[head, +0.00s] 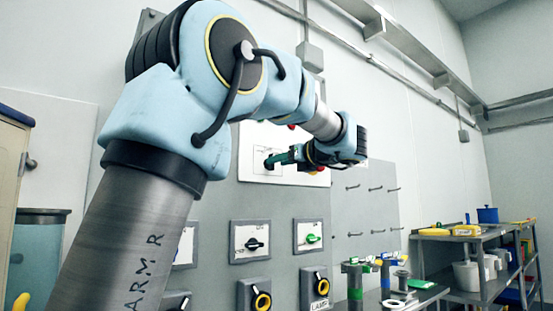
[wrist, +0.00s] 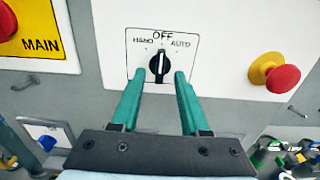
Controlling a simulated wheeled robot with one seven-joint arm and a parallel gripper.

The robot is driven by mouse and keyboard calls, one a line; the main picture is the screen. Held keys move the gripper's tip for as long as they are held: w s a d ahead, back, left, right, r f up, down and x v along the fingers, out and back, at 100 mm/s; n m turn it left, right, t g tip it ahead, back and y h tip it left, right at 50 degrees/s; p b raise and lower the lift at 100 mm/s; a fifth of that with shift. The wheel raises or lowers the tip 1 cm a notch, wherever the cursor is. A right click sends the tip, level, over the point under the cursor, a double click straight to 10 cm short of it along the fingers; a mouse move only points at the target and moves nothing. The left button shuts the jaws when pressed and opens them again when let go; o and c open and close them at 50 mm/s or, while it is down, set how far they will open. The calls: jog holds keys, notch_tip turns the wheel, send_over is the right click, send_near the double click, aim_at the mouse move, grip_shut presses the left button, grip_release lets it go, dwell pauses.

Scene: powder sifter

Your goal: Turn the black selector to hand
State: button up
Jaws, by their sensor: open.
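The black selector (wrist: 159,66) sits on a white square plate marked HAND at upper left, OFF at top and AUTO at upper right. Its white pointer line stands upright, toward OFF. My gripper (wrist: 158,78) is open, with its two green fingers on either side of the selector in the wrist view. I cannot tell whether the fingers touch it. In the head view my gripper (head: 270,162) is in front of the white panel (head: 302,178), and the selector is too small and partly hidden to make out clearly.
A red mushroom button (wrist: 282,79) on a yellow base is right of the selector. A yellow MAIN plate (wrist: 44,34) is at upper left. Below the panel are a black knob (head: 254,244) and a green knob (head: 313,239). A shelf cart (head: 470,243) stands at right.

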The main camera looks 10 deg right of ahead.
jog(key=shift+x, duration=1.1)
grip_shut()
